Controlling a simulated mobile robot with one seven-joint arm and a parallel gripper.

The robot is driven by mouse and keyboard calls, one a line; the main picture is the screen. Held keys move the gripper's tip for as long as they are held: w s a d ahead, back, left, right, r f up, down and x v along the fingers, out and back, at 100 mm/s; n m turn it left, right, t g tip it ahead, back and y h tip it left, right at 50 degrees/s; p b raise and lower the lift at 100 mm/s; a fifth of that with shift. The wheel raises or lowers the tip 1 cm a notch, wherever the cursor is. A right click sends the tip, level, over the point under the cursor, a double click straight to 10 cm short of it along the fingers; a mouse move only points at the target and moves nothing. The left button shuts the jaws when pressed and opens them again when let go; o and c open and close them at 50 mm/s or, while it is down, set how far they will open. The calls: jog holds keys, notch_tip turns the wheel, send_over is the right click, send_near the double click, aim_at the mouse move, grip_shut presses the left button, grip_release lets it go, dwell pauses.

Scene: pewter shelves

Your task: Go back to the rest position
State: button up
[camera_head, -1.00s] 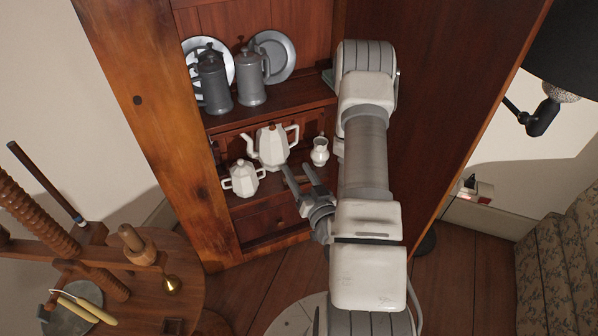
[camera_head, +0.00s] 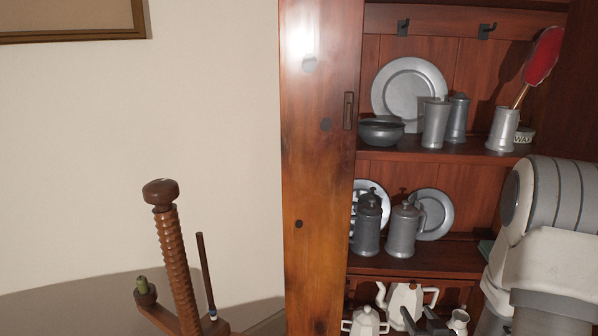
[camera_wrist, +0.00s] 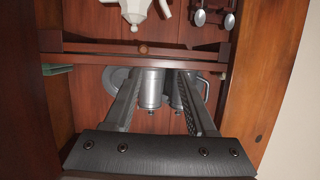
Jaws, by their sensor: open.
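My gripper (camera_head: 424,321) shows at the bottom edge of the head view, partly cut off, close in the picture to the white teapot (camera_head: 404,299). In the wrist view its two fingers (camera_wrist: 160,76) stand apart with nothing held between them. Beyond them are two grey pewter tankards (camera_wrist: 150,90), which the fingers partly hide. The wrist picture appears upside down. My white and grey arm fills the lower right of the head view.
The wooden cupboard (camera_head: 318,190) holds lidded tankards (camera_head: 404,232), plates (camera_head: 409,88), a bowl (camera_head: 381,131) and a cup with a red-headed item (camera_head: 502,130). A small white pot (camera_head: 365,322) and a white jug (camera_head: 458,320) stand low. A wooden screw (camera_head: 174,255) rises at left.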

jog(key=s+a+r+g+h, duration=0.1)
jog(key=s+a+r+g, duration=0.1)
jog(key=r, duration=0.4)
jog(key=s+a+r+g, duration=0.2)
jog(key=r+g, duration=0.1)
jog(key=r, duration=0.3)
jog(key=s+a+r+g+y, duration=0.15)
jog(key=s+a+r, duration=0.25)
jog(key=s, duration=0.5)
jog(key=s+a+r+g, duration=0.2)
jog(key=s+a+r, duration=0.25)
jog(key=s, duration=0.55)
notch_tip(320, 180, up, 26)
jog(key=p, duration=2.6)
jog(key=shift+w+n+p, duration=0.25)
jog(key=shift+n+p, duration=0.1)
jog(key=shift+n, duration=0.05)
jog(key=shift+f, duration=0.15)
